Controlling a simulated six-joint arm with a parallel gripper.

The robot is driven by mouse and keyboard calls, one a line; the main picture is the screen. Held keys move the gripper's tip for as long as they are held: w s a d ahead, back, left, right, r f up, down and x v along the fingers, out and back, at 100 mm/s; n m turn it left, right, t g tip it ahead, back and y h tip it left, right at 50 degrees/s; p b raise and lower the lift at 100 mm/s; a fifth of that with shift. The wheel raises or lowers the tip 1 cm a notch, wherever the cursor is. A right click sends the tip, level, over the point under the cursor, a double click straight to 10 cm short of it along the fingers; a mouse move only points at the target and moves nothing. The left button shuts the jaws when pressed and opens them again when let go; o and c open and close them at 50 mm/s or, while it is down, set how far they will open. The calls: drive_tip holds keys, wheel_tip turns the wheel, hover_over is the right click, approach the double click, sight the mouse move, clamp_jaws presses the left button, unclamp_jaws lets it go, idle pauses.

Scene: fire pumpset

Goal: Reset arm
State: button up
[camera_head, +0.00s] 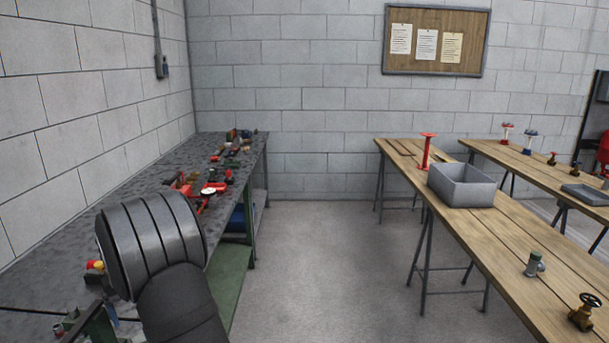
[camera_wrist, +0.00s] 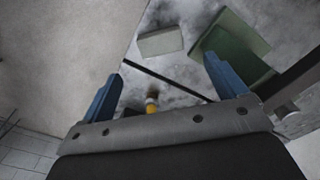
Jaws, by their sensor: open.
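My arm rises at the lower left of the head view, over the near part of the dark workbench (camera_head: 75,215); its fingers are hidden there. In the wrist view my gripper (camera_wrist: 162,85) is open, with its two blue fingers wide apart. No object sits clasped between them. Beyond the fingers lie the grey bench top, a small yellow-capped item (camera_wrist: 152,104) and a dark thin rod (camera_wrist: 165,80).
Red and dark parts (camera_head: 209,190) clutter the left bench. A grey bin (camera_head: 463,185), a red stand (camera_head: 426,152), a grey-green fitting (camera_head: 534,264) and a brass valve (camera_head: 585,312) stand on the wooden table (camera_head: 490,230). The floor (camera_head: 320,260) between is clear.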

wheel_tip(320, 180, down, 9)
drive_tip(key=shift+f, duration=0.1)
wheel_tip(320, 180, up, 4)
drive_tip(key=shift+f, duration=0.25)
drive_tip(key=w+d+r, duration=0.2)
drive_tip(key=d+r, duration=0.5)
drive_tip(key=d, duration=0.4)
drive_tip(key=d+f+m, duration=0.3)
drive_tip(key=d+f, duration=0.4)
drive_tip(key=d, duration=0.3)
drive_tip(key=w+d+f+m, duration=0.1)
drive_tip(key=d+f+m, duration=0.2)
drive_tip(key=d+f, duration=0.5)
drive_tip(key=d+f+m, duration=0.3)
drive_tip(key=d+f, duration=0.2)
drive_tip(key=d, duration=0.7)
drive_tip(key=shift+w+a+r+n, duration=0.1)
drive_tip(key=shift+a+r+n, duration=0.25)
drive_tip(key=shift+a, duration=0.6)
drive_tip(key=shift+w+a+r+n, duration=0.15)
drive_tip(key=shift+a+r+n, duration=0.2)
drive_tip(key=shift+a, duration=0.55)
drive_tip(key=shift+w+a+r+n, duration=0.1)
drive_tip(key=shift+a+r+n, duration=0.25)
drive_tip(key=shift+a, duration=0.6)
drive_tip(key=shift+o, duration=0.2)
